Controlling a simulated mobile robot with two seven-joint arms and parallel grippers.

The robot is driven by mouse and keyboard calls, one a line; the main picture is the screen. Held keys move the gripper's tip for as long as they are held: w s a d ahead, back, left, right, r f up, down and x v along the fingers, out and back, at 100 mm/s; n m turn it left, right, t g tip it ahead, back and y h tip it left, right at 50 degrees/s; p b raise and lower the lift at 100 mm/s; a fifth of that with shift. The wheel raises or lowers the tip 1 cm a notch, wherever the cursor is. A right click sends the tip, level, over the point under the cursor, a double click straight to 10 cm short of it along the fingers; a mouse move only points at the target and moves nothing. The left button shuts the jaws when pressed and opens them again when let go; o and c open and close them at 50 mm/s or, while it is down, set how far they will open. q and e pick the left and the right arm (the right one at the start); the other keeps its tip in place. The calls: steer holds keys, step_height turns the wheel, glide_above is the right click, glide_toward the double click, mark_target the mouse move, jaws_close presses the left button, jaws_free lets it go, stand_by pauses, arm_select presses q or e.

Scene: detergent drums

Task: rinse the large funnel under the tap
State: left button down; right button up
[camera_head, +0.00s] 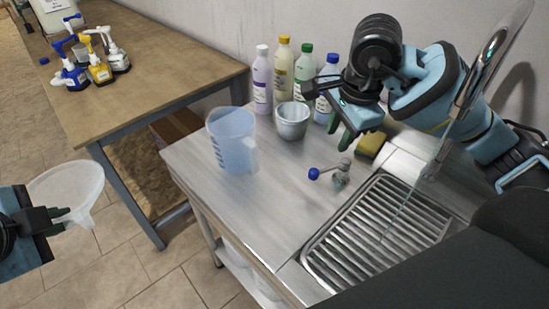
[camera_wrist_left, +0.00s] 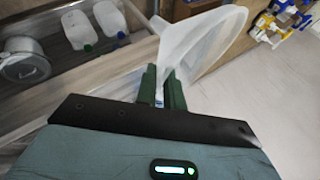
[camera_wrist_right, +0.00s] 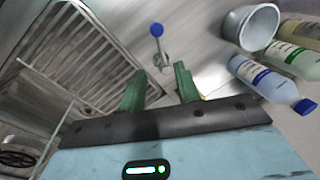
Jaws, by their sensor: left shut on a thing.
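The large funnel (camera_head: 70,190) is white and translucent. My left gripper (camera_head: 62,222) is shut on its narrow part, out over the floor left of the counter. The left wrist view shows the funnel (camera_wrist_left: 205,40) between the green fingers (camera_wrist_left: 163,88). The tap's chrome spout (camera_head: 482,68) rises at the right, above the sink grate (camera_head: 375,245). A thin pale line, perhaps water, runs from it to the grate. The blue-knobbed tap lever (camera_head: 330,172) stands left of the grate. My right gripper (camera_wrist_right: 160,88) is open and empty, above and behind the lever, not touching it.
On the steel counter (camera_head: 230,205) stand a clear jug (camera_head: 232,140), a metal cup (camera_head: 292,121), several bottles (camera_head: 283,70) and a yellow sponge (camera_head: 371,144). A wooden table (camera_head: 150,65) with pump dispensers (camera_head: 98,65) stands at upper left. The counter's front left is clear.

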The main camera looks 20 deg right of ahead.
mark_target(324, 169)
steer(key=f, duration=0.4)
steer(key=w+f, duration=0.1)
steer(key=f, duration=0.2)
steer(key=w+f, duration=0.1)
steer(key=f, duration=0.3)
steer(key=shift+w+f, duration=0.15)
steer(key=shift+f, duration=0.15)
jaws_close()
